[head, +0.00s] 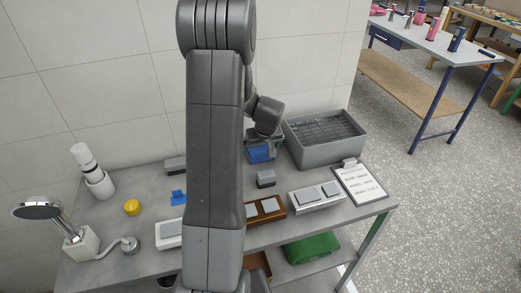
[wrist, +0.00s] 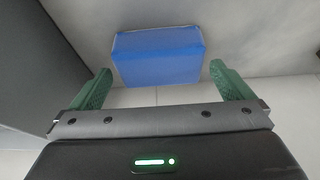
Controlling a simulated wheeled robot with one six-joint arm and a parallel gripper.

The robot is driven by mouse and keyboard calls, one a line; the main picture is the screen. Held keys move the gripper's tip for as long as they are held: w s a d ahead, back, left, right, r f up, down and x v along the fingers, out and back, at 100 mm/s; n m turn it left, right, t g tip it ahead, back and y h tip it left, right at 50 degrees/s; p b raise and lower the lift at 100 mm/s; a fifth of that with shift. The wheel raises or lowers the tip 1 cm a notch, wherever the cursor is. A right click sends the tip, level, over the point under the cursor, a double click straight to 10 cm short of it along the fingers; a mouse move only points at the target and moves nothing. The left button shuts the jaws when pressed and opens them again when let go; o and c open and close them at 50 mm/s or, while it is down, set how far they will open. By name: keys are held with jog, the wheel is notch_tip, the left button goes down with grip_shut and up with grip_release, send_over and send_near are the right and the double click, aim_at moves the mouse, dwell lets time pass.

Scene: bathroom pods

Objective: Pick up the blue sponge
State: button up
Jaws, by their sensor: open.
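The blue sponge (wrist: 158,56) is a plain blue block on the grey tabletop. In the wrist view it lies ahead of my gripper (wrist: 161,82), roughly centred between the two green fingers and near their tips. The fingers stand wide apart, and no contact with the sponge shows. In the head view the sponge (head: 261,154) sits at the back of the table, just below my gripper (head: 263,140), beside the grey crate. My arm hides the middle of the table in that view.
A grey crate (head: 328,154) stands close to the right of the sponge. A small dark grey block (head: 266,179) and a white tray with grey pads (head: 318,197) lie in front. A clipboard (head: 360,184) is at the right, a yellow puck (head: 131,207) and shower head (head: 38,210) at the left.

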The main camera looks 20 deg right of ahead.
aim_at(260, 149)
jog(key=shift+x, duration=1.15)
jog(key=shift+c, duration=0.2)
jog(key=c, duration=0.8)
jog(key=shift+o, duration=0.2)
notch_tip(260, 149, up, 10)
jog(key=shift+r+b, duration=0.1)
jog(key=shift+b, duration=0.2)
